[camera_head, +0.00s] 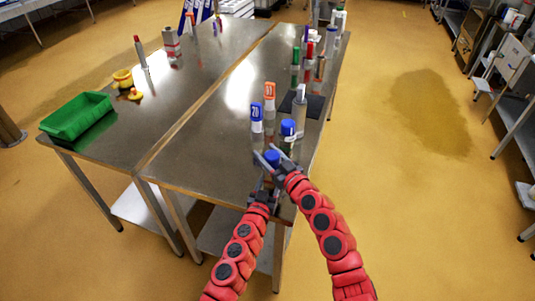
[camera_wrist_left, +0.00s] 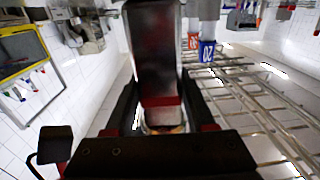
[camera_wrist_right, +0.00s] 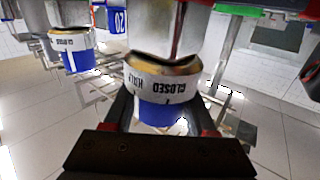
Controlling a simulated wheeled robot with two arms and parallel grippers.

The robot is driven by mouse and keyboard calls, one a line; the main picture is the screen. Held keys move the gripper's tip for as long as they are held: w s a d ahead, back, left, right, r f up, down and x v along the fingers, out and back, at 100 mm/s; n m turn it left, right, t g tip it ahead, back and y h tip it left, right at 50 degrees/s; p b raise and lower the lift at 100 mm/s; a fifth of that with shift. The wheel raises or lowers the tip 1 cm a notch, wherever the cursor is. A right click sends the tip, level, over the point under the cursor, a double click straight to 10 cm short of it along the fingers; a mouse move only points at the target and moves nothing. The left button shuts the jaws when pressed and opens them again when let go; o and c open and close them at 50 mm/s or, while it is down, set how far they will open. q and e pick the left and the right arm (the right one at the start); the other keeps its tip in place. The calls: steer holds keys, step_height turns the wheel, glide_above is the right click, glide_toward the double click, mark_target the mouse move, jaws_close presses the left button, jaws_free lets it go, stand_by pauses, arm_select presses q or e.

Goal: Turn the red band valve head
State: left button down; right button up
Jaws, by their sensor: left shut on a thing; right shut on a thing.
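A valve with a blue head (camera_head: 272,157) stands upright at the near end of the right-hand table. In the right wrist view its blue head (camera_wrist_right: 155,112) has a white band lettered CLOSED and HALF, below a metal body (camera_wrist_right: 165,30). My right gripper (camera_head: 280,163) is shut on this head. My left gripper (camera_head: 268,180), lower and partly hidden, is shut on a metal cylinder (camera_wrist_left: 154,50), which seems to be the same valve's body. A red tint shows low on that metal; I cannot tell whether it is a band or a reflection.
Close behind stand another blue-capped valve (camera_head: 288,129), a blue-labelled cylinder (camera_head: 256,112) and an orange-labelled one (camera_head: 269,92). A grey bottle (camera_head: 299,115) stands on a dark mat (camera_head: 315,107). A green tray (camera_head: 76,116) and yellow items (camera_head: 123,77) are on the left table.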

steer(key=shift+f+m+t+h, duration=0.25)
steer(key=shift+m+h, duration=0.25)
steer(key=shift+h, duration=0.3)
steer(key=shift+d+m+t+h, duration=0.1)
steer(key=shift+m+t+h, duration=0.6)
steer(key=shift+h, duration=0.2)
steer(key=shift+w+d+r+m+h, duration=0.1)
steer(key=shift+r+m+h, duration=0.05)
steer(key=shift+m+h, duration=0.2)
steer(key=o, duration=1.4)
steer(key=shift+d, duration=0.1)
steer(key=v, duration=1.2)
